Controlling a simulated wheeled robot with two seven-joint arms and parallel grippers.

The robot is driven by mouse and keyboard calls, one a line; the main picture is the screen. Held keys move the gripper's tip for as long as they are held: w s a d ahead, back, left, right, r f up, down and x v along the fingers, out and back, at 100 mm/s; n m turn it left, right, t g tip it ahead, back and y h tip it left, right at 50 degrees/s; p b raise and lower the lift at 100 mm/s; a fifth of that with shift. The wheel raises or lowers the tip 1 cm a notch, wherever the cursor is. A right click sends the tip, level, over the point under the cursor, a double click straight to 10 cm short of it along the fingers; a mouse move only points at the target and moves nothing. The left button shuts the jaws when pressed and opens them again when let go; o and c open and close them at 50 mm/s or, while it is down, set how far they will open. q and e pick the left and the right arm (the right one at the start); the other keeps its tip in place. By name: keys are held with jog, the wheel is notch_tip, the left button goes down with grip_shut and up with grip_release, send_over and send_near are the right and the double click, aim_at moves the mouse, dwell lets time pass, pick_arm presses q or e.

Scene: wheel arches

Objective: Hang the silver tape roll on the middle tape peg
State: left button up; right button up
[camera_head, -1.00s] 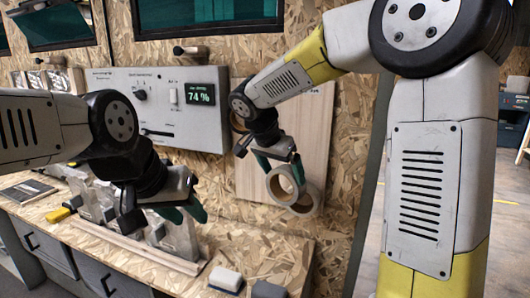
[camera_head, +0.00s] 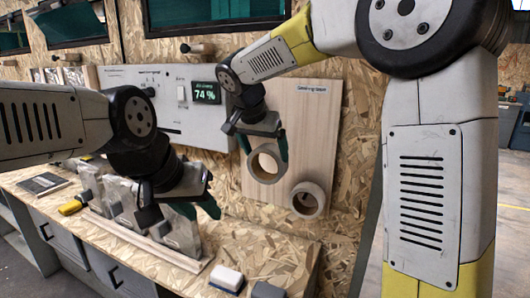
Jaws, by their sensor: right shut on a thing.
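A pale tape roll (camera_head: 268,180) is at my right gripper (camera_head: 264,148), which is shut on it at its upper part, in front of the wooden board (camera_head: 318,125). Its colour reads more cream-grey than clear silver. A second, greyer roll (camera_head: 307,214) is lower right on the board, apart from the held one. The middle peg is not distinguishable, as the gripper and roll cover that part of the board. My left gripper (camera_head: 196,207) is empty and open, above the bench near several grey packets.
A control panel (camera_head: 165,120) reading 74 % is mounted left of the board. The bench (camera_head: 262,250) carries several packets in a wooden rail (camera_head: 150,246), a white block (camera_head: 226,279) and a dark block (camera_head: 268,290) at the front. Bare bench lies below the board.

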jog(key=shift+w+d+f, duration=0.1)
jog(key=shift+w+d, duration=0.4)
jog(key=shift+w, duration=0.7)
jog(key=shift+w+d+f, duration=0.1)
jog(key=shift+w+d, duration=0.35)
jog(key=shift+w, duration=0.7)
jog(key=shift+w+d+f, duration=0.1)
jog(key=shift+w+d, duration=0.4)
jog(key=shift+w, duration=0.7)
jog(key=shift+w+d+f, duration=0.25)
jog(key=shift+w+f, duration=0.25)
jog(key=shift+w, duration=0.1)
jog(key=o, duration=1.1)
jog(key=v, duration=0.7)
jog(key=s+d+n+y, duration=0.1)
jog(key=s+d+y, duration=0.1)
jog(key=s+d, duration=0.55)
jog(key=s+d+f+n, duration=0.1)
jog(key=s+d+f, duration=0.1)
jog(key=s, duration=0.5)
jog(key=s+d+f+n+y, duration=0.1)
jog(key=s+d+f, duration=0.2)
jog(key=s, duration=0.4)
jog(key=s+d+f+n+y, duration=0.1)
jog(key=s+d+f+n, duration=0.1)
jog(key=s, duration=0.5)
jog(key=shift+s+d+f+t, duration=0.2)
jog(key=shift+d+f+t, duration=0.1)
jog(key=shift+f, duration=0.05)
